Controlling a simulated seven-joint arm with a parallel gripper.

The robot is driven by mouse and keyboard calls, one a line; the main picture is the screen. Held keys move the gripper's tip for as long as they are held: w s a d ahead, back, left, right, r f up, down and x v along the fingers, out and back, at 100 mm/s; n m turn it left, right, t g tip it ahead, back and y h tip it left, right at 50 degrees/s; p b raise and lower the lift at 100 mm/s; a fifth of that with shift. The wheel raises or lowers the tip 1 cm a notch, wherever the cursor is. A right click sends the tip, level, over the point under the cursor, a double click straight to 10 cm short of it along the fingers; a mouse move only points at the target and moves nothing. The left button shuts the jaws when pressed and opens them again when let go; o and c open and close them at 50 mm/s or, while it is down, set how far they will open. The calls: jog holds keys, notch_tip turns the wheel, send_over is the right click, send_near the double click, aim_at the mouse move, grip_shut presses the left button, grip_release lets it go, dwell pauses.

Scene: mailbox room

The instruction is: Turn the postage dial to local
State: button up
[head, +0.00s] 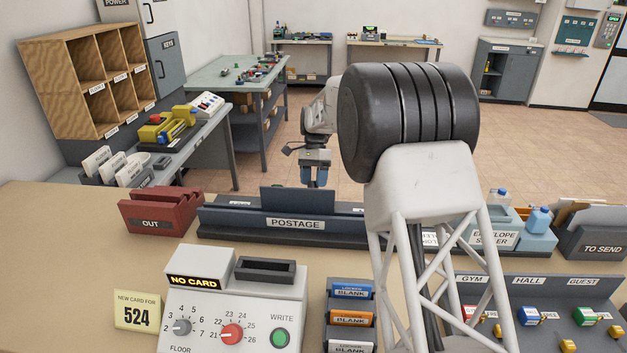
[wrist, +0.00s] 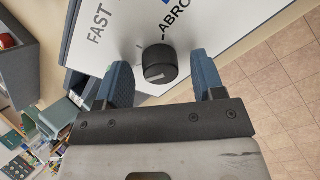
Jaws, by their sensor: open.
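In the wrist view the postage dial is a black round knob (wrist: 159,64) on a white panel (wrist: 108,14). The panel shows the words FAST and part of ABROAD, and a blue mark; no LOCAL label is visible. A pale pointer line shows on the knob's face; which label it points to is unclear. My gripper (wrist: 160,72) is open, with one blue finger on each side of the knob and gaps showing. In the head view my gripper (head: 316,178) is behind the dark unit labelled POSTAGE (head: 295,224), and the dial is hidden.
The red OUT tray (head: 155,212) stands left of the postage unit. The envelope sealer (head: 497,238) stands to its right. A card writer (head: 232,305) with knobs and a green button is in front. My arm hides part of the counter.

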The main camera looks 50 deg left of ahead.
jog(key=shift+f, duration=0.1)
jog(key=c, duration=0.9)
jog(key=shift+m, duration=0.7)
jog(key=o, duration=0.9)
